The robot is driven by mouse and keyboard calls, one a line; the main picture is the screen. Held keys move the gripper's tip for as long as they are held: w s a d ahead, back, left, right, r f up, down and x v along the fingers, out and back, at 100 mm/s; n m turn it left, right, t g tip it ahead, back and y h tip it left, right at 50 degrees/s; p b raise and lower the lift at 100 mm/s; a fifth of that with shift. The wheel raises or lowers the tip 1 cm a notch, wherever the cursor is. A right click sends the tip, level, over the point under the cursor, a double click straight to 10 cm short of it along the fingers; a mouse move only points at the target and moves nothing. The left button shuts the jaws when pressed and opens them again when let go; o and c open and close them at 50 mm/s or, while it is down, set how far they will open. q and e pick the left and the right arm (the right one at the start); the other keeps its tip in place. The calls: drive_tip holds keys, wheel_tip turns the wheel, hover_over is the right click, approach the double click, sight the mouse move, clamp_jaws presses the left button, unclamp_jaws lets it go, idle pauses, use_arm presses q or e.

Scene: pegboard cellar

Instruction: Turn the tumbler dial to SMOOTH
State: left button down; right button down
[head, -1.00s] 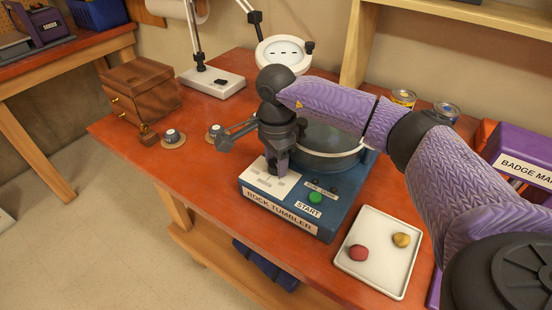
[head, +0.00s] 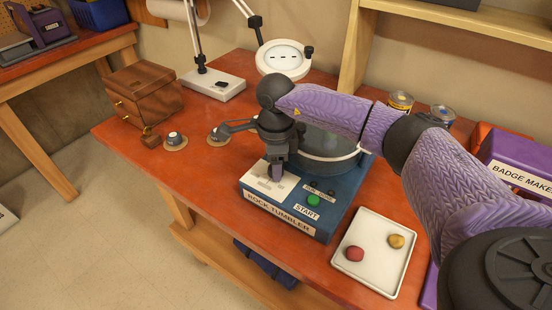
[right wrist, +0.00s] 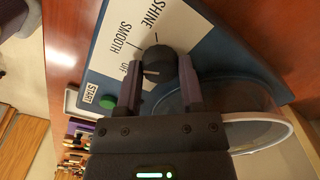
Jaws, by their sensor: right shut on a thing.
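The rock tumbler (head: 318,222) is a blue box with a round drum on the red bench. Its black dial (right wrist: 160,62) shows in the right wrist view on a white panel marked SHINE, SMOOTH and OFF. The dial's white pointer line lies on the side toward OFF (right wrist: 126,69), short of SMOOTH (right wrist: 124,36). My right gripper (head: 277,173) reaches down to the panel and is shut on the dial, one finger on each side. In the head view the gripper hides the dial. My left gripper is not in view.
A green START button (head: 313,200) sits beside the panel. A white tray (head: 372,277) with a red and a yellow stone stands to the right.

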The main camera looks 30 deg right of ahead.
drive_tip(key=shift+m+p, duration=0.85)
drive_tip(key=shift+m, duration=1.35)
drive_tip(key=shift+c, duration=1.1)
unclamp_jaws()
wheel_tip(320, 180, up, 10)
drive_tip(key=p, duration=0.1)
drive_tip(key=shift+f, duration=0.1)
